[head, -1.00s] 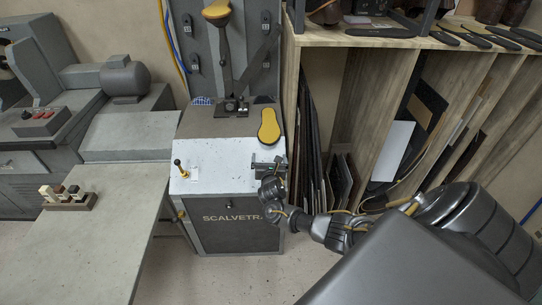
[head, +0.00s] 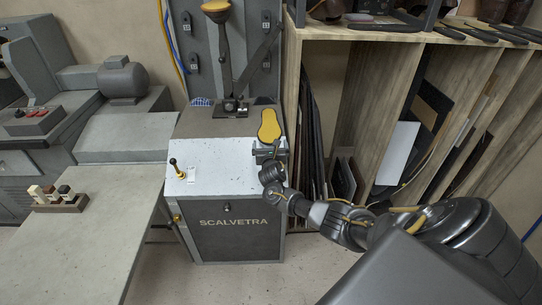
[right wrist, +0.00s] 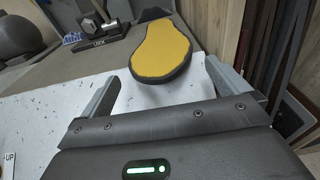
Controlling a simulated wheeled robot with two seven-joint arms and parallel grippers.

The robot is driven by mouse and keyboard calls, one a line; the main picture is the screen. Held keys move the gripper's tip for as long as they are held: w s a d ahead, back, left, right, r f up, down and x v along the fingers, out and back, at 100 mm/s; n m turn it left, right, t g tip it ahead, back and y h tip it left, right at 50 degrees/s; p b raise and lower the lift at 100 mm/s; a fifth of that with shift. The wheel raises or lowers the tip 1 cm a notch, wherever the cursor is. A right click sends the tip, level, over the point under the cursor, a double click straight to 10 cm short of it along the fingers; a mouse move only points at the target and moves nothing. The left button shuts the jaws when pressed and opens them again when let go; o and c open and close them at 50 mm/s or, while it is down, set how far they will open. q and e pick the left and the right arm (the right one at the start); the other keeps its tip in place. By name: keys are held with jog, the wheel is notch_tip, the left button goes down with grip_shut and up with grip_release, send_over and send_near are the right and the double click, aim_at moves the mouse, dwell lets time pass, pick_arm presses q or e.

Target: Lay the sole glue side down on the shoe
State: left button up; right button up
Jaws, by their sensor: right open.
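The sole (head: 269,125) lies on the machine's top near its right edge, yellow glue side up with a dark rim. In the right wrist view the sole (right wrist: 163,50) lies ahead, its rounded near end between and just beyond the fingertips. My right gripper (head: 268,146) is open and empty, low over the pale plate at the sole's near end. It also shows in the right wrist view (right wrist: 162,74). What looks like the upturned shoe (head: 216,6), yellow on top, is on the machine's post, cut by the top edge. My left gripper is not in view.
The stitching machine (head: 240,232) has a small black-knobbed lever (head: 176,168) on its left. A wooden shelf (head: 372,34) with upright sheets stands close on the right. A grey table (head: 90,245) holds a small block stand (head: 60,204) at left.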

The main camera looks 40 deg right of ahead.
aim_at(270, 142)
jog(key=shift+w+d+f+b, duration=0.35)
jog(key=shift+w+d+b, duration=0.25)
jog(key=shift+w, duration=0.15)
jog(key=shift+w+d+b, duration=0.3)
jog(key=shift+w+b, duration=0.05)
jog(key=shift+w, duration=0.1)
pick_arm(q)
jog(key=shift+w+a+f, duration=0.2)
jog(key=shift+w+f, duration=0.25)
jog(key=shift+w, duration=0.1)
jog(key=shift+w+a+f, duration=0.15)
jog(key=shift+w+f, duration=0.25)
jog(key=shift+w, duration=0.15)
pick_arm(e)
jog(key=shift+w+d+r, duration=0.15)
jog(key=shift+w, duration=0.05)
jog(key=c, duration=1.2)
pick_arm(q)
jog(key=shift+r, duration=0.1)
pick_arm(e)
jog(key=shift+r, duration=0.1)
